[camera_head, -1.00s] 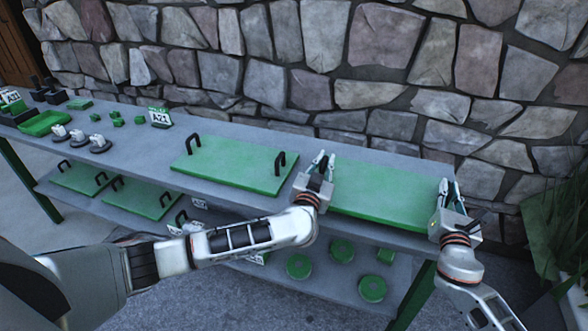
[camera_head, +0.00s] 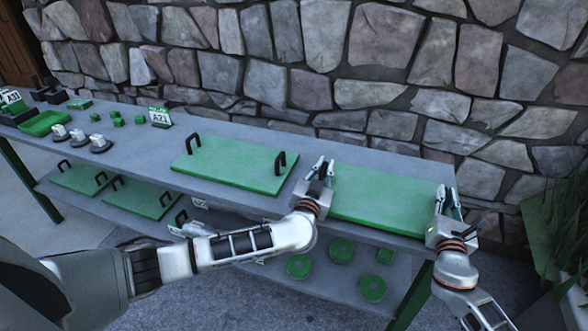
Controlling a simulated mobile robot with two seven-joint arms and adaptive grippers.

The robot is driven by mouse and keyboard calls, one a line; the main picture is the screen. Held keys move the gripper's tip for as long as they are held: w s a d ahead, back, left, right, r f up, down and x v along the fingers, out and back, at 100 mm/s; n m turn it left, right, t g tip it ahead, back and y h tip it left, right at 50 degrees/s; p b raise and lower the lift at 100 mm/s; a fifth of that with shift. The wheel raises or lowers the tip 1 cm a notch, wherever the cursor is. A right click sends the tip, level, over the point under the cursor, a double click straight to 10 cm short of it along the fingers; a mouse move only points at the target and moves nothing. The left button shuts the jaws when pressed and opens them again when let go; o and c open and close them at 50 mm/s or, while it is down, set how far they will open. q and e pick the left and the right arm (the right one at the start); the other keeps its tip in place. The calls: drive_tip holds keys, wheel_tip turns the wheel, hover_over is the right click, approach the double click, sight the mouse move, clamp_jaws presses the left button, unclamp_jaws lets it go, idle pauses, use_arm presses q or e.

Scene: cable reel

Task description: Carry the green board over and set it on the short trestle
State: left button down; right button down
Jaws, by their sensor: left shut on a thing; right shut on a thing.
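A green board (camera_head: 388,198) is at the right end of the grey table (camera_head: 235,207), between my two grippers. My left gripper (camera_head: 322,166) is at the board's left end and is shut on a handle there, which its fingers mostly hide. My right gripper (camera_head: 447,196) is at the board's right end and is shut on the handle there, also mostly hidden. The board looks level; I cannot tell whether it touches the table top. I cannot make out a separate short trestle in this view.
Another green board (camera_head: 230,163) with two black handles lies to the left on the table. Green boards (camera_head: 140,197) and reels (camera_head: 341,251) sit on the lower shelf. A stone wall (camera_head: 400,60) rises behind; a plant (camera_head: 556,230) stands at right.

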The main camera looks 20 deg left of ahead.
use_arm(q)
drive_tip(key=c, duration=2.1)
unclamp_jaws()
drive_tip(key=shift+a, duration=0.2)
use_arm(e)
drive_tip(key=c, duration=2.1)
unclamp_jaws()
drive_tip(key=shift+d+r, duration=0.15)
drive_tip(key=shift+d, duration=0.15)
use_arm(q)
drive_tip(key=shift+d, duration=0.1)
use_arm(e)
drive_tip(key=shift+a, duration=0.25)
use_arm(q)
drive_tip(key=s, duration=1.1)
drive_tip(key=shift+s+d+f, duration=0.1)
drive_tip(key=shift+s+d, duration=0.15)
drive_tip(key=shift+s, duration=0.25)
use_arm(e)
drive_tip(key=shift+s+f, duration=0.2)
drive_tip(key=shift+s, duration=0.3)
drive_tip(key=s, duration=1.1)
drive_tip(key=shift+d, duration=0.2)
